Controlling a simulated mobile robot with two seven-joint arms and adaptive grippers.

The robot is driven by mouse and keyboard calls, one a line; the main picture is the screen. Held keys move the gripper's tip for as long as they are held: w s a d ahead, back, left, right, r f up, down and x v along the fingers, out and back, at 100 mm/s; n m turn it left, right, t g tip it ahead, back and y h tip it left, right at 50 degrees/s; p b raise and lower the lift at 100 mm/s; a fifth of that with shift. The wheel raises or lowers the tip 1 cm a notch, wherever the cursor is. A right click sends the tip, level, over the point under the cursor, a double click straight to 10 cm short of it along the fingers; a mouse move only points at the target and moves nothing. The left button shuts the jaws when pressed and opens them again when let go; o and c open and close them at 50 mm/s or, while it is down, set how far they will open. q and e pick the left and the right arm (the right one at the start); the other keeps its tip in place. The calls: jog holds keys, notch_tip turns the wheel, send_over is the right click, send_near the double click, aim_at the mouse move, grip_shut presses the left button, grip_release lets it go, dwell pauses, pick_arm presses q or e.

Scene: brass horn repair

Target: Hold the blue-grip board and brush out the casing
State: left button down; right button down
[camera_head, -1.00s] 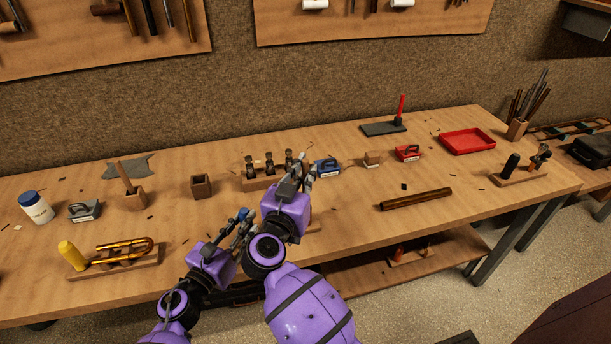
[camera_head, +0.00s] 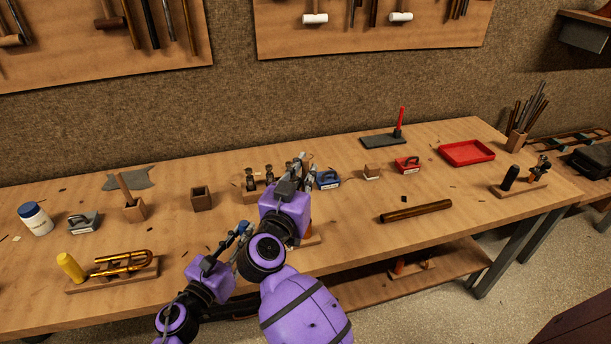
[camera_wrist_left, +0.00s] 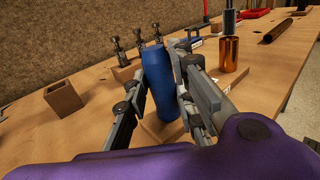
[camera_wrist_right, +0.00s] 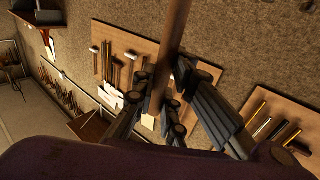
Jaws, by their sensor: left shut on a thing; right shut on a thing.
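My left gripper (camera_head: 240,236) is shut on the blue grip (camera_wrist_left: 162,85) of a wooden board (camera_wrist_left: 155,132) on the bench. A shiny copper-coloured casing (camera_wrist_left: 230,54) stands upright at the board's far right; in the head view my right arm mostly hides it, leaving an orange sliver (camera_head: 306,229). My right gripper (camera_head: 299,170) is above the bench, beyond the casing in the head picture. It is shut on a brown rod-like handle (camera_wrist_right: 174,45), visible in the right wrist view. I cannot see the brush's bristles or whether they touch the casing.
A valve rack (camera_head: 252,183) and a blue box (camera_head: 328,179) stand close behind my right gripper. A small wooden box (camera_head: 201,198) is to the left. A horn slide on a stand (camera_head: 122,262) lies front left, a brown tube (camera_head: 415,211) at right.

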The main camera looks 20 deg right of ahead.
aim_at(306, 159)
dwell(0.5)
jog(key=shift+r, duration=2.5)
pick_arm(q)
jog(key=c, duration=1.4)
grip_release()
jog(key=shift+a, duration=0.1)
jog(key=v, duration=1.2)
